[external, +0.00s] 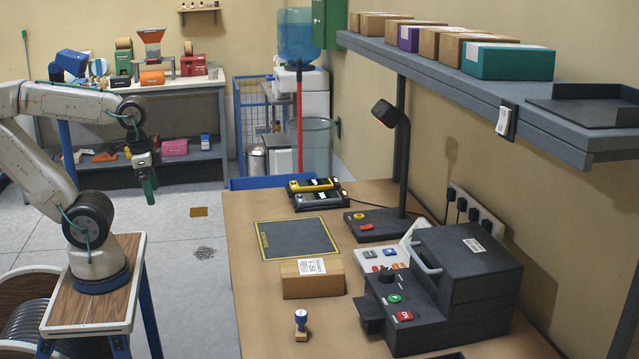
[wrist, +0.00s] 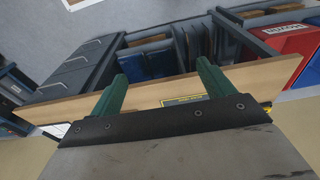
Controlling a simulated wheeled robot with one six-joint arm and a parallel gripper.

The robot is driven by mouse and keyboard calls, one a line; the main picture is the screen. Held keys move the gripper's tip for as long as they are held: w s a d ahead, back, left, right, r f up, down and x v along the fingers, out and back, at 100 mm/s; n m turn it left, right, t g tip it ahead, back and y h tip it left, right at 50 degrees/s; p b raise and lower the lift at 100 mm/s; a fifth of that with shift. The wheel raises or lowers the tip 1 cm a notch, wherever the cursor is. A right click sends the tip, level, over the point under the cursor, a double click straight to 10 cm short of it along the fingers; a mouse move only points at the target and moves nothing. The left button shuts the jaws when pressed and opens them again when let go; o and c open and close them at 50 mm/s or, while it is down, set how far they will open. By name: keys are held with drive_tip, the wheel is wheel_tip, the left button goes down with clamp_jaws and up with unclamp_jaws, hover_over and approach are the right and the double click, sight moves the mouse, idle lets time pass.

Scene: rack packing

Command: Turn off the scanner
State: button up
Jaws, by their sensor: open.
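The scanner is a black head (external: 385,112) on a dark post, with a flat dark base (external: 378,226) at the back right of the wooden table (external: 245,215). Its base carries a red button (external: 366,227) and a small orange button. My gripper (external: 149,190) hangs over the floor left of the table, well apart from the scanner. In the wrist view its two green fingers (wrist: 161,78) are spread, with nothing between them. I cannot make out the scanner in the wrist view.
A dark machine (external: 465,270) with green and red buttons stands at the table's right. A cardboard box (external: 305,286), a stamp (external: 301,325) and a dark mat (external: 298,239) lie left of it. A shelf (external: 480,88) with parcels overhangs the right side.

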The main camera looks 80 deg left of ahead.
drive_tip(key=shift+w+f+g, duration=0.25)
drive_tip(key=shift+f+g, duration=0.05)
drive_tip(key=shift+f, duration=0.2)
drive_tip(key=c, duration=1)
drive_tip(key=w, duration=0.3)
drive_tip(key=shift+g, duration=0.4)
clamp_jaws()
drive_tip(key=w+a+t, duration=0.2)
drive_tip(key=w+t, duration=0.2)
drive_tip(key=w, duration=4.8)
drive_tip(key=shift+w+f, duration=0.35)
